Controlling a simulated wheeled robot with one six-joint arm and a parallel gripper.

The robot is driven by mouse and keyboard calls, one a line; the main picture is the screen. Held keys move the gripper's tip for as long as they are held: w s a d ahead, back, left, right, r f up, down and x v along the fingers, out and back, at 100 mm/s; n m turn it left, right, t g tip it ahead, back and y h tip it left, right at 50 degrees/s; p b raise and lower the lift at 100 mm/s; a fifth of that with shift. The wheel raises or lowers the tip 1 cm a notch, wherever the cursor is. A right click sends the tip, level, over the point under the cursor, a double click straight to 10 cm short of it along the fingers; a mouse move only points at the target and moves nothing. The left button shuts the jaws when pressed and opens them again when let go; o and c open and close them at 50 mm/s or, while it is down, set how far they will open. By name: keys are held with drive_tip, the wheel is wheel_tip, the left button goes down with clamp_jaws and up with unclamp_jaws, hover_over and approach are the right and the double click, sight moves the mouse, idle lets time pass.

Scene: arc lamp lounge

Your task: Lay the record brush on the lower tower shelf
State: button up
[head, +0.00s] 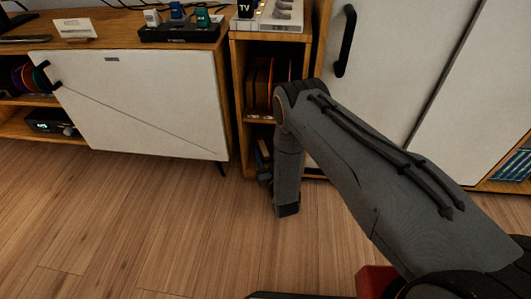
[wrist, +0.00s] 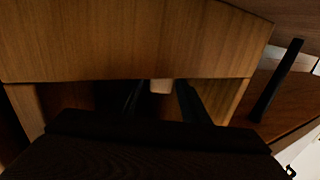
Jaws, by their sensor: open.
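The narrow wooden tower (head: 240,100) stands between the two white-fronted cabinets in the head view. Its lower compartment lies under the middle board (head: 262,121), mostly behind my arm. My gripper (wrist: 161,88) is at this lower opening, with its two dark fingers apart in the wrist view. A small pale tan block (wrist: 162,86) shows between the fingertips, partly cut off by a wooden board (wrist: 140,40). It may be the record brush, but too little shows to be sure. I cannot tell whether it touches the shelf or a finger.
Records (head: 268,80) fill the tower's upper compartment. The left white cabinet (head: 140,100) is close by. The wood floor in front is clear.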

drive_tip(key=p+v, duration=0.5)
drive_tip(key=v, duration=0.7)
drive_tip(key=shift+s+r, duration=0.1)
drive_tip(key=shift+r, duration=0.1)
